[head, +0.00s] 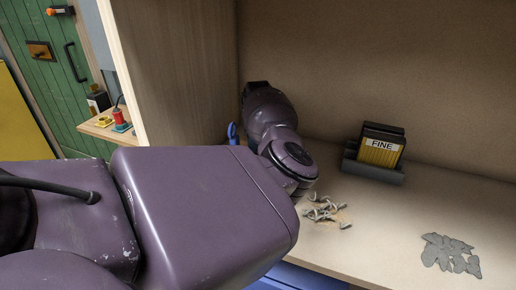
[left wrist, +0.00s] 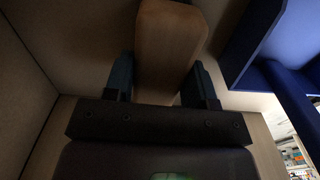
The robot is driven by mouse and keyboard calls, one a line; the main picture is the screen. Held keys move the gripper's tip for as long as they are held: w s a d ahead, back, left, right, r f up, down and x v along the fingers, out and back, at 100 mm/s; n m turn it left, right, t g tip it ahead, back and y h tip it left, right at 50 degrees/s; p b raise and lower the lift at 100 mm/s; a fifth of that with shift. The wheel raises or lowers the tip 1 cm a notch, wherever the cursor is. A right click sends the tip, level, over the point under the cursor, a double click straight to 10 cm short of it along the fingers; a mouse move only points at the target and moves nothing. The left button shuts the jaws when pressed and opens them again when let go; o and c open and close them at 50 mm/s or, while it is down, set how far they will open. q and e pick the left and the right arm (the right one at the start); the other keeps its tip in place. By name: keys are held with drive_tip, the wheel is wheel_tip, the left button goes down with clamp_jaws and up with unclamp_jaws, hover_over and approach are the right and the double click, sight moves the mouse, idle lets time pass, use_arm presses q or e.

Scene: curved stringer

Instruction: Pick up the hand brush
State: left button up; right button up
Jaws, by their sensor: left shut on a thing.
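The hand brush (left wrist: 172,35) shows in the left wrist view as a smooth wooden body between the two dark fingers of my left gripper (left wrist: 162,78). The fingers are shut on it, one on each side. Its bristles cannot be made out. In the head view my purple left arm reaches into the cabinet, and its forearm and wrist hide the gripper and the brush. My right gripper is in neither view.
Grey curled scraps (head: 325,210) and a flat grey patch (head: 451,254) lie on the pale shelf (head: 385,215). A wooden side wall (head: 175,70) rises at left. Something blue (head: 233,132) shows beside my wrist.

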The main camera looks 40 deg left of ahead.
use_arm(q)
drive_tip(key=shift+c, duration=0.5)
drive_tip(key=shift+r, duration=0.55)
wheel_tip(320, 180, up, 19)
drive_tip(key=p, duration=0.3)
drive_tip(key=o, duration=0.3)
drive_tip(key=shift+c, duration=0.7)
drive_tip(key=shift+d, duration=0.1)
